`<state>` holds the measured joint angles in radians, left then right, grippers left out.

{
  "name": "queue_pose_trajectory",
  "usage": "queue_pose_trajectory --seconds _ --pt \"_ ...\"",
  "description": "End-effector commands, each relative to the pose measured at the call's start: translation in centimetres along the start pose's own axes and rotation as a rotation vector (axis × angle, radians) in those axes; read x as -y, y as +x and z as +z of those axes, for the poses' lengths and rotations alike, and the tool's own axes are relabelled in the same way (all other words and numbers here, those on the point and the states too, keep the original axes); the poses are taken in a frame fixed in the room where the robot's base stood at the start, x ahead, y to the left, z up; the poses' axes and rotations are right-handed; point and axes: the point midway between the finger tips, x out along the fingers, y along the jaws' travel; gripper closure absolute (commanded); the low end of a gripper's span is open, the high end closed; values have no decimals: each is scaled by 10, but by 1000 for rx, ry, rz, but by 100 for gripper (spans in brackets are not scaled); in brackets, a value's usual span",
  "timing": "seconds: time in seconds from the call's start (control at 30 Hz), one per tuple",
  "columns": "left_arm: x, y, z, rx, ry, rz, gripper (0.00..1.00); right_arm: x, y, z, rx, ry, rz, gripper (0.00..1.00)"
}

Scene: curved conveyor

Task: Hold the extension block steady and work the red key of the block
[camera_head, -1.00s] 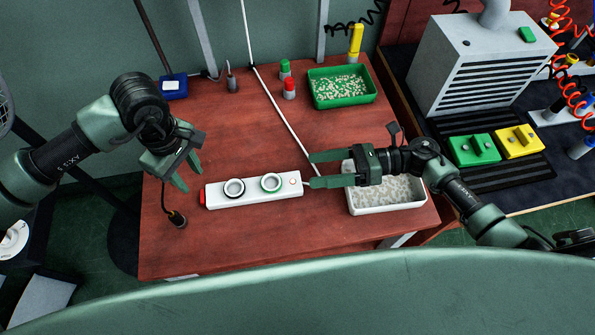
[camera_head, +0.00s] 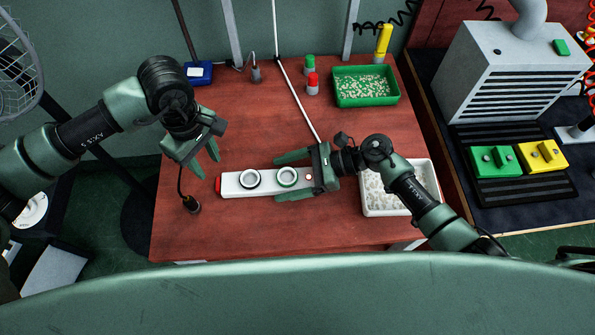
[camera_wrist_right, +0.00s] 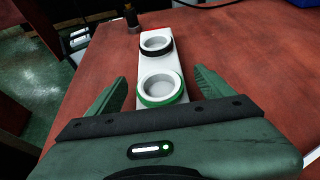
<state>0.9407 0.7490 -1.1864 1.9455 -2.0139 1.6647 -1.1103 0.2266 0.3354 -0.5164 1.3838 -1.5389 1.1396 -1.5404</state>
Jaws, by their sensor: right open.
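The white extension block (camera_head: 268,189) lies on the red table, with a black-ringed socket (camera_head: 250,179) and a green-ringed socket (camera_head: 287,177). Its red key (camera_head: 218,186) is at the left end; a small lit spot (camera_head: 308,177) is near the right end. My right gripper (camera_head: 277,178) is open, its fingers on either side of the block's right part. In the right wrist view, gaps show between the fingers and the block (camera_wrist_right: 151,64). My left gripper (camera_head: 212,169) is open and empty, above and left of the red key, apart from it.
A black plug with a cord (camera_head: 191,204) stands left of the block. A white tray (camera_head: 377,212) is under my right arm. A green tray (camera_head: 366,102), red button (camera_head: 313,84) and green button (camera_head: 309,65) are at the back. The table's front middle is clear.

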Motion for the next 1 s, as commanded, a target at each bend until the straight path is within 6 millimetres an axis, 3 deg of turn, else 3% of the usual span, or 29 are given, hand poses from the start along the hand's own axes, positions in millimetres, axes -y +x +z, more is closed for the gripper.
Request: queue_pose_trajectory --seconds 0.33,0.6,0.63,0.67,0.8,0.87,1.0 --pt "0 0 0 0 0 0 64 0 4 0 1 0 0 21" --pt "0 0 0 0 0 0 64 0 4 0 1 1 -1 96" --pt "0 0 0 0 0 0 64 0 4 0 1 1 -1 100" --pt "0 0 0 0 0 0 64 0 4 0 1 1 -1 47" --pt "0 0 0 0 0 0 64 0 4 0 1 1 -1 86" --pt "0 0 0 0 0 0 64 0 4 0 1 1 -1 100" --pt "0 0 0 0 0 0 64 0 4 0 1 1 -1 100"
